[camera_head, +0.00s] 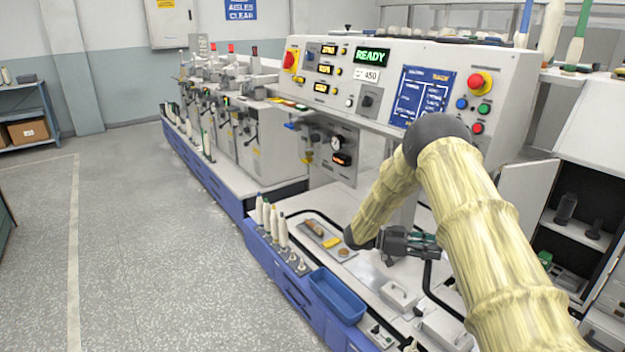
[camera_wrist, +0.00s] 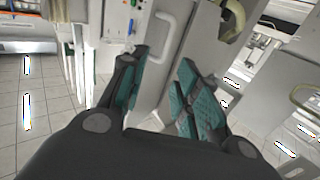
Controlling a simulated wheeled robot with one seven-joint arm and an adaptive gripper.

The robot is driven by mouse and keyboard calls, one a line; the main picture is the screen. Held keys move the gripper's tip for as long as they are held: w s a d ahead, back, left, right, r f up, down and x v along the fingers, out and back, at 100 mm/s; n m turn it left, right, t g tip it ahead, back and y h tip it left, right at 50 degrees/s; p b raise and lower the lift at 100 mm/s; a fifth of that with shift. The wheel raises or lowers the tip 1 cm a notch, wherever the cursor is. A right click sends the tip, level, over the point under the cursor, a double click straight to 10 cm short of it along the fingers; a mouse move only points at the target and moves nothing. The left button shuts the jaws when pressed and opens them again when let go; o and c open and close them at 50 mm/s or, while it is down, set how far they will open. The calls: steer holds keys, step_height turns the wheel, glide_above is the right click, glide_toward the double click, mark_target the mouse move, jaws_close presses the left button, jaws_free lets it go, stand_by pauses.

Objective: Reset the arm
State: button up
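My arm comes in from the lower right in the head view and bends down over the machine's work surface. My gripper (camera_head: 424,244) is above the worktop (camera_head: 375,274), pointing right. In the wrist view my gripper (camera_wrist: 158,92) shows two fingers with green pads, spread apart with a clear gap. Nothing is held between them. A white cabinet front with a handle (camera_wrist: 176,38) shows beyond the fingers. Part of the machine panel is hidden behind my arm.
A blue tray (camera_head: 337,296) and several white bobbins (camera_head: 281,230) stand along the worktop's front edge. A small grey tray (camera_head: 324,236) holds a yellow item. The control panel (camera_head: 420,90) with red stop buttons rises behind my arm. An open cabinet (camera_head: 578,225) stands right. Floor is clear at left.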

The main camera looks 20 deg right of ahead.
steer(key=a+f+n+t+p, duration=0.2)
steer(key=a+f+n+t, duration=0.4)
steer(key=f+n+t, duration=0.6)
steer(key=s+a+f+n+t+y+p, duration=0.2)
steer(key=s+a+f+n+t+y, duration=0.2)
steer(key=s+a+f+n+y, duration=0.5)
steer(key=s+a+f+n+g+y, duration=0.1)
steer(key=s+a+g+y, duration=0.1)
steer(key=s+a, duration=0.4)
steer(key=s+a+f+n+g+y+p, duration=0.1)
steer(key=s+a, duration=0.5)
steer(key=s, duration=0.9)
steer(key=s+a+f+g+y, duration=0.2)
steer(key=s+a, duration=0.4)
steer(key=s, duration=0.4)
steer(key=shift+s+a+n+g+y+p, duration=0.3)
steer(key=shift+n+g+y+p, duration=0.1)
steer(key=shift+g+y, duration=0.45)
steer(key=shift+w+a+f, duration=0.1)
